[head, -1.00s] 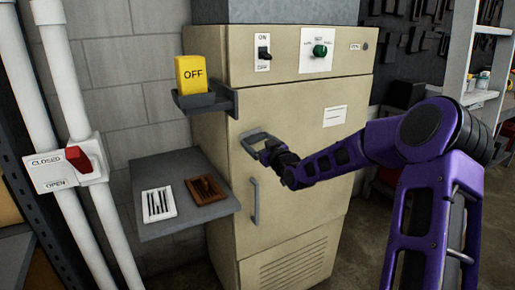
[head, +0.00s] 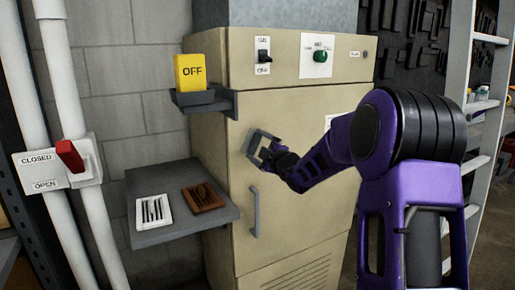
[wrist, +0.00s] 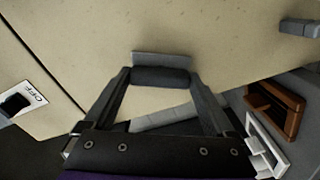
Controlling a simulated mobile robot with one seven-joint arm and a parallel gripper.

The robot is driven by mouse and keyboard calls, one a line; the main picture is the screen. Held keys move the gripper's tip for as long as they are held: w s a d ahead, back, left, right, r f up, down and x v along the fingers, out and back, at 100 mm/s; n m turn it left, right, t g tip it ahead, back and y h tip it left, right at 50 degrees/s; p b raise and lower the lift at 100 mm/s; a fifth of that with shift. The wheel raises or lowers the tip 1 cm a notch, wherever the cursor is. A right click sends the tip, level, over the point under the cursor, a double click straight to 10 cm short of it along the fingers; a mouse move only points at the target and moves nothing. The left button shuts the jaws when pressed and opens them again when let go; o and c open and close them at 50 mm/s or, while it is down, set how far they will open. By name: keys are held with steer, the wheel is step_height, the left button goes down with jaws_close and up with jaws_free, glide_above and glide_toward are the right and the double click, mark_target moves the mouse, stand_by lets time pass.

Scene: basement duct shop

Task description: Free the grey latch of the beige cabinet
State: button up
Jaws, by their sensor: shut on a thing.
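The beige cabinet (head: 290,115) stands in the middle of the head view, its door closed. My gripper (head: 259,145) is at the door's upper left, above the long grey door handle (head: 254,212). In the wrist view my gripper (wrist: 160,84) has its two dark fingers at the ends of a dark bar, shut on it. Behind the bar a grey plate (wrist: 163,59) lies against the beige door; together they appear to be the grey latch. My fingers and wrist hide much of the latch in the head view.
A yellow OFF block (head: 194,72) sits in a dark bracket on the cabinet's left. Below it a grey shelf (head: 150,182) holds a white tray and a brown tray. A red lever (head: 69,155) is on white pipes at left. Shelving stands at right.

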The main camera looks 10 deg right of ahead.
steer(key=n, duration=0.5)
steer(key=shift+n, duration=0.3)
stand_by(0.4)
steer(key=o, duration=1.1)
steer(key=shift+c, duration=0.2)
steer(key=v, duration=1.7)
steer(key=shift+s, duration=0.2)
steer(key=shift+r, duration=0.1)
